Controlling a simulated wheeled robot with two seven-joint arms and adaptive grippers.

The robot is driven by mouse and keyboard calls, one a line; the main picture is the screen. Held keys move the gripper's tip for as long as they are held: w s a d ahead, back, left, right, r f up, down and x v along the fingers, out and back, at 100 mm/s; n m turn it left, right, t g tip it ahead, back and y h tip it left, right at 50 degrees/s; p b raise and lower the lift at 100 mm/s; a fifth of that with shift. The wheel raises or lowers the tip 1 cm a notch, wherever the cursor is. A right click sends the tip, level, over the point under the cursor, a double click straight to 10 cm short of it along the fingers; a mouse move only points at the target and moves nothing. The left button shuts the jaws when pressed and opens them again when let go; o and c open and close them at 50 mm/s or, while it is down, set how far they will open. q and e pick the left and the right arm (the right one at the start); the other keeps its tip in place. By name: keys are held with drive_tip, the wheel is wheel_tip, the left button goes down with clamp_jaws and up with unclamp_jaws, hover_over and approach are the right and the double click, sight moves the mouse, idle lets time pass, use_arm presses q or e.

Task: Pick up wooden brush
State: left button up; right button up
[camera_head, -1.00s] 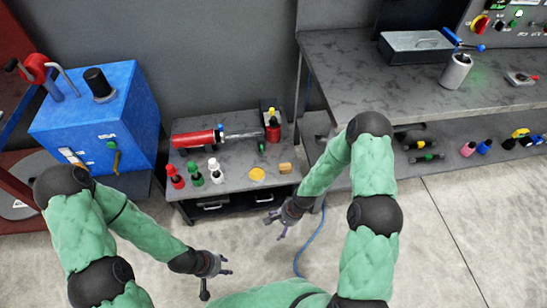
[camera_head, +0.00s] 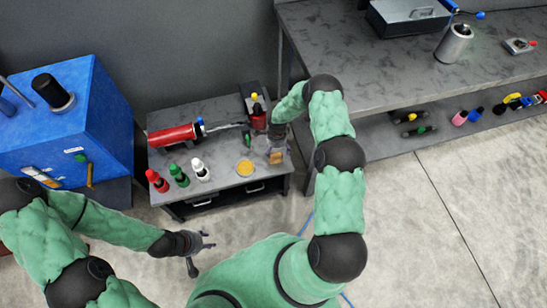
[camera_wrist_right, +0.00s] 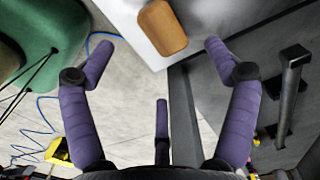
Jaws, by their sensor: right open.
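The wooden brush, a small brown block with rounded corners (camera_wrist_right: 163,28), lies on the grey cart top near its edge in the right wrist view. In the head view the brush (camera_head: 276,157) shows at the cart's right side, partly covered by my right gripper (camera_head: 277,148). In the wrist view the fingers of my right gripper (camera_wrist_right: 157,48) are spread wide and empty, with the brush beyond their tips. My left gripper (camera_head: 203,245) hangs over the floor in front of the cart, fingers apart and empty.
The cart top (camera_head: 218,183) also carries a red cylindrical tool (camera_head: 172,135), a yellow disc (camera_head: 245,168), and red, green and white bottles (camera_head: 200,170). A red bottle (camera_head: 259,118) stands behind the brush. A grey workbench (camera_head: 375,85) is close on the right; a blue box (camera_head: 70,130) stands left.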

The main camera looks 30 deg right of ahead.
sight(276, 157)
wheel_tip(276, 157, down, 3)
drive_tip(key=shift+r, duration=0.2)
drive_tip(key=f+b, duration=0.2)
drive_tip(key=f, duration=0.3)
drive_tip(key=shift+a+b, duration=0.2)
drive_tip(key=shift+b, duration=0.2)
drive_tip(key=c, duration=1.3)
